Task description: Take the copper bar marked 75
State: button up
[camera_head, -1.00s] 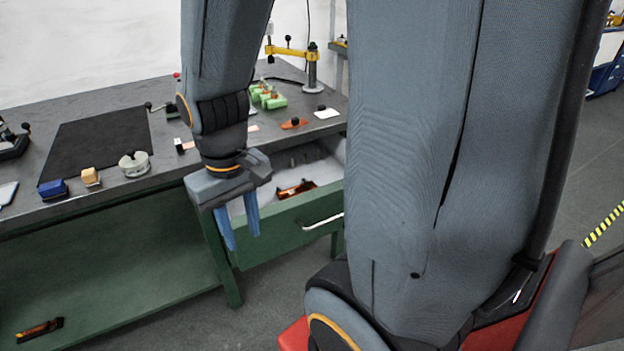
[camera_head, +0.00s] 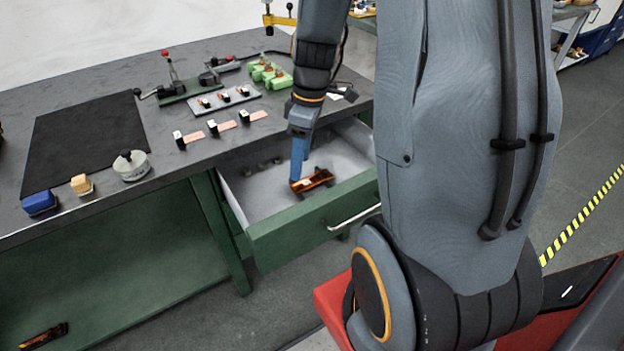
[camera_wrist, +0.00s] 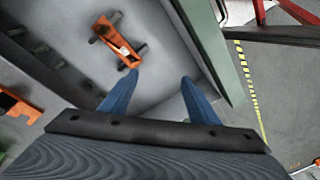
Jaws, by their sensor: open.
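No marking 75 is readable, so I cannot tell which piece is that bar. On the bench, copper-coloured strips (camera_head: 226,126) lie beside small black-and-white blocks. In the open drawer (camera_head: 265,240) lies an orange piece with dark parts (camera_head: 321,180); the wrist view shows it (camera_wrist: 112,36) with a small white patch, just beyond the left fingertip. My gripper (camera_head: 299,160) has blue fingers pointing down over the drawer, close to the orange piece. In the wrist view my gripper (camera_wrist: 160,77) is open, with nothing between its fingers.
The drawer front and its handle (camera_head: 354,217) stand out from the bench. Dark small items lie at the drawer's back. A grey tray (camera_head: 226,99), green blocks (camera_head: 278,79), a round weight (camera_head: 131,166) and a black mat (camera_head: 85,140) are on the bench. Much of the drawer floor is bare.

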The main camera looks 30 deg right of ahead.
aim_at(312, 180)
jog(key=w+d+f+n+y, duration=0.1)
jog(key=w+d+f+n, duration=0.4)
jog(key=d, duration=0.4)
jog(key=shift+n+t, duration=0.4)
jog(key=shift+n, duration=0.5)
jog(key=shift+p+x, duration=1.3)
jog(key=shift+x, duration=2.5)
jog(key=shift+r, duration=0.1)
jog(key=c, duration=1.3)
